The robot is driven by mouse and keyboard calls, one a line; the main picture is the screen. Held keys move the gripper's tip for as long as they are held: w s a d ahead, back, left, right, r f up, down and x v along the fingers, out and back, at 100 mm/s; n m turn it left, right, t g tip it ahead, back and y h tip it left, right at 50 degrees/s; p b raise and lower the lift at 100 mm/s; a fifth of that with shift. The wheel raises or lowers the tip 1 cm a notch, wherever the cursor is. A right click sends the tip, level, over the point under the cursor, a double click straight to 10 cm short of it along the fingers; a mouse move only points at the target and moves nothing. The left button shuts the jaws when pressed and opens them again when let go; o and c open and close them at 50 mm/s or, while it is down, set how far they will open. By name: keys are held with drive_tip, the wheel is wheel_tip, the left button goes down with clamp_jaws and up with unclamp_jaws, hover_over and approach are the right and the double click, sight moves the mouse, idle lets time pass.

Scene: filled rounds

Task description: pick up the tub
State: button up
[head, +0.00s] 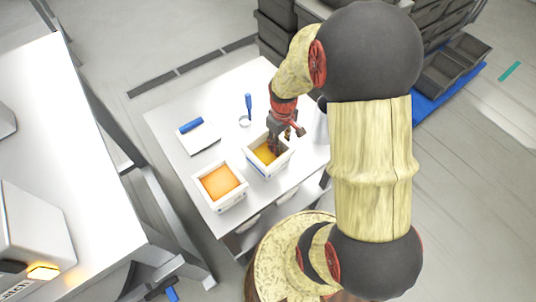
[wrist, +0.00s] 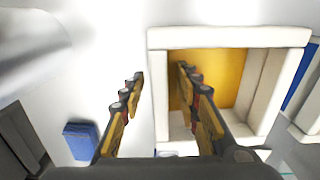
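Two white, square, open-topped tubs with orange-yellow contents stand on the white table in the head view. My gripper (head: 285,136) is at the upper right rim of the right tub (head: 266,168). The left tub (head: 220,186) stands beside it, apart from the gripper. In the wrist view my gripper (wrist: 161,74) is open, with one finger outside the near tub (wrist: 230,38) and the other inside its opening. The tub's left wall lies between the fingers, with gaps visible. The fingers hide part of the tub's inside.
The white table (head: 172,125) also holds a white, blue-edged flat tool (head: 198,136), a blue-handled tool (head: 248,105) and a grey cylinder (head: 320,126) close to my gripper. Another white bench (head: 75,120) stands at the left. Dark crates (head: 455,65) stand behind.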

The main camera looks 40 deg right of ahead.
drive_tip(key=shift+c, duration=1.2)
clamp_jaws()
